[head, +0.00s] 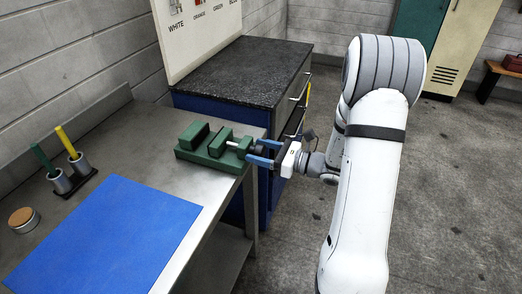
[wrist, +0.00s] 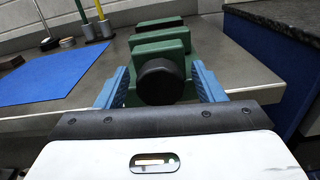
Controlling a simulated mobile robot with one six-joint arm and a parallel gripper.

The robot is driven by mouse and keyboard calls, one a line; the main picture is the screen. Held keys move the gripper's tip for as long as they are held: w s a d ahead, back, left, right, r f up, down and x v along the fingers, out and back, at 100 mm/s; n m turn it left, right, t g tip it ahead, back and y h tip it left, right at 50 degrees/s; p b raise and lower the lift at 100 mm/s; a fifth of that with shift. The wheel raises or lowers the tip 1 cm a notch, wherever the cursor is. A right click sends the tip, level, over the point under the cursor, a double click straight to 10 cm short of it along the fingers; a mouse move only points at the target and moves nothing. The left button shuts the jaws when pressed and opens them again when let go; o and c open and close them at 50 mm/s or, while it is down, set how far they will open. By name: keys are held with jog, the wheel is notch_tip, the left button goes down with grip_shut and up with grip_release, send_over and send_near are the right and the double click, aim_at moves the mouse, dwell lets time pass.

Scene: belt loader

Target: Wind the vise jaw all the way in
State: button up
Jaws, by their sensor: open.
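The green vise (head: 213,147) sits at the right edge of the grey metal table. Its two green jaw blocks stand apart with a gap between them in the head view, and the screw shows on the side facing my arm. In the wrist view the vise (wrist: 160,42) is straight ahead, with its round black knob (wrist: 160,82) facing me. My gripper (head: 264,153) is at the knob end of the vise. In the wrist view its blue fingers (wrist: 160,88) are open, one on each side of the knob. I cannot tell whether either finger touches it.
A blue mat (head: 110,235) lies on the table (head: 150,140). Two metal cups (head: 70,174) holding a green and a yellow stick, and a round wooden-topped tin (head: 23,219), stand left. A dark-topped blue cabinet (head: 245,72) stands behind the vise. Open floor lies right.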

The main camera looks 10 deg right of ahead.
jog(key=shift+c, duration=0.3)
jog(key=c, duration=0.9)
jog(key=shift+r+m+p, duration=0.1)
jog(key=shift+m+p, duration=0.2)
jog(key=shift+p, duration=0.05)
jog(key=m+p, duration=0.2)
jog(key=p, duration=0.1)
jog(key=shift+r+m, duration=0.15)
jog(key=shift+m, duration=0.15)
jog(key=m+p, duration=0.4)
jog(key=shift+w+p, duration=0.1)
jog(key=shift+p, duration=0.25)
jog(key=m+p, duration=0.3)
jog(key=m, duration=0.1)
jog(key=shift+m+p, duration=0.4)
jog(key=shift+f+m+p, duration=0.25)
jog(key=shift+m+p, duration=0.75)
jog(key=shift+m, duration=0.5)
